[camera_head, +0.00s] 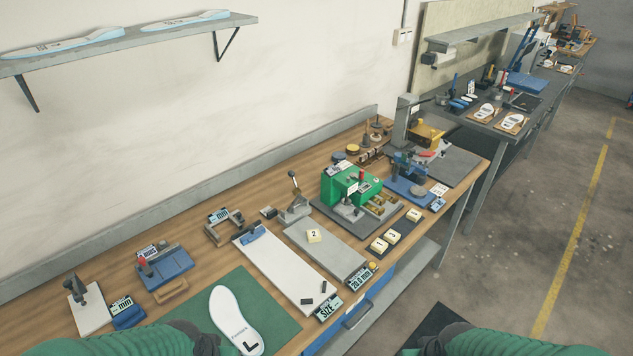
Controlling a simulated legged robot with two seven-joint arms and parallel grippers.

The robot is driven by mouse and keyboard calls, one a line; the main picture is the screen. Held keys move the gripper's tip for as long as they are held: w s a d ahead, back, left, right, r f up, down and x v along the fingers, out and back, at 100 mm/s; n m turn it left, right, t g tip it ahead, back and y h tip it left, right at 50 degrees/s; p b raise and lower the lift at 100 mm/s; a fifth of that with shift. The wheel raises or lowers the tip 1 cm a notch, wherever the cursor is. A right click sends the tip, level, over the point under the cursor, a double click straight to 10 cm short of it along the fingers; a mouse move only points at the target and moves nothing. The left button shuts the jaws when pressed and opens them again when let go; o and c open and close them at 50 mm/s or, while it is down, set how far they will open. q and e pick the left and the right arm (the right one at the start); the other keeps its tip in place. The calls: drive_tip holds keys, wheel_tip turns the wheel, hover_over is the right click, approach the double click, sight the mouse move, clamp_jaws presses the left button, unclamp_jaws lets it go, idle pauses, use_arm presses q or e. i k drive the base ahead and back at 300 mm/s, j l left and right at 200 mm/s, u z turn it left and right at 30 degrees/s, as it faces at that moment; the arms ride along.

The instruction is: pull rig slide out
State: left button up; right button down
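A green machine (345,186) with a grey lever sits on a dark base plate in the middle of the bench. Which part is the rig slide is not clear to me. A long white plate (280,262) with a blue block (252,233) at its far end lies to the left of it, beside a grey plate (333,254) carrying a block marked 2. My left gripper (205,343) shows only as a dark end by the green mat at the bottom. My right gripper (440,344) shows as a dark end at the bottom, right of the bench. The fingers of both are not clear.
A white insole (236,320) marked L lies on the green mat (268,306). A blue fixture (166,268) and small labelled displays stand at the left. Numbered blocks (378,244) lie near the front edge. A wall shelf (130,42) is above. The floor at right is open.

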sight(352, 215)
drive_tip(key=k+j, duration=0.25)
drive_tip(key=j, duration=0.2)
drive_tip(key=u, duration=0.3)
drive_tip(key=i+l+u, duration=0.15)
drive_tip(key=l+u, duration=0.15)
drive_tip(key=i+l+u, duration=0.15)
drive_tip(key=l+u, duration=0.2)
drive_tip(key=i+l+u, duration=0.1)
drive_tip(key=l+u, duration=0.2)
drive_tip(key=i+l, duration=0.1)
drive_tip(key=l, duration=0.85)
drive_tip(key=i+l+u, duration=0.1)
drive_tip(key=l, duration=0.4)
drive_tip(key=i, duration=0.05)
